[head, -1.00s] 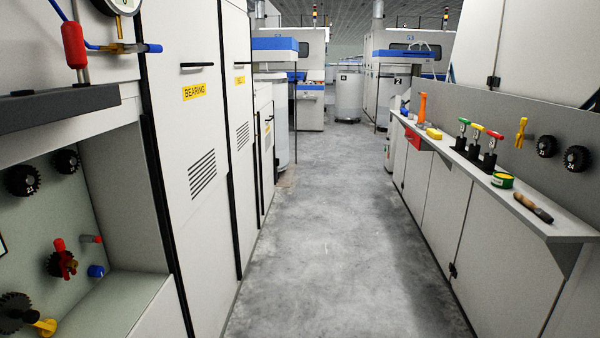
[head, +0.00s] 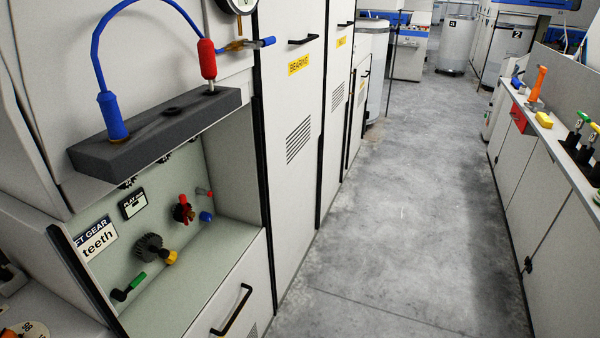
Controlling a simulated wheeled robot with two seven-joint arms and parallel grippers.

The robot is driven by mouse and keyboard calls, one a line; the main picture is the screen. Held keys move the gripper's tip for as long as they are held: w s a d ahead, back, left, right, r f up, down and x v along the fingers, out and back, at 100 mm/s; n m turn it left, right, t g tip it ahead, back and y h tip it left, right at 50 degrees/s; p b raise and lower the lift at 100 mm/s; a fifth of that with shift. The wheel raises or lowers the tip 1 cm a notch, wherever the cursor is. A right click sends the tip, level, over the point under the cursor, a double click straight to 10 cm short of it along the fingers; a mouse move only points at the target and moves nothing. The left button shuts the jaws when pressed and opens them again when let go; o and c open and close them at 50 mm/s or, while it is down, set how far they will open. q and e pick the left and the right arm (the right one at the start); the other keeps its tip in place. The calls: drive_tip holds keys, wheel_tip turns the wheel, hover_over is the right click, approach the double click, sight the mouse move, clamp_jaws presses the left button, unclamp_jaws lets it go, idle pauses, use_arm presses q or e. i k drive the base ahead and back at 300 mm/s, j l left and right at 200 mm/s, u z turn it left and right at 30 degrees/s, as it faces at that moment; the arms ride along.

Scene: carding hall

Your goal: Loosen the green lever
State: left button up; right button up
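A green lever (head: 137,280) with a dark base shows low in the open recess of the left machine, near the recess floor. It lies tilted, its green grip up and to the right. To its right are a dark gear (head: 149,247) and a yellow knob (head: 170,257). A red lever (head: 183,209) and a blue knob (head: 206,216) sit further back on the same panel. Other green-handled levers (head: 583,119) stand on the right shelf. Neither of my grippers is in view.
A dark ledge (head: 200,118) with a blue hose (head: 98,52) and red handle overhangs the recess. A black door handle (head: 233,311) juts out below it. The grey floor aisle (head: 400,220) is clear. The right cabinets (head: 545,195) border it.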

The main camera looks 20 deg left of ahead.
sight(121, 295)
drive_tip(key=u, duration=1.1)
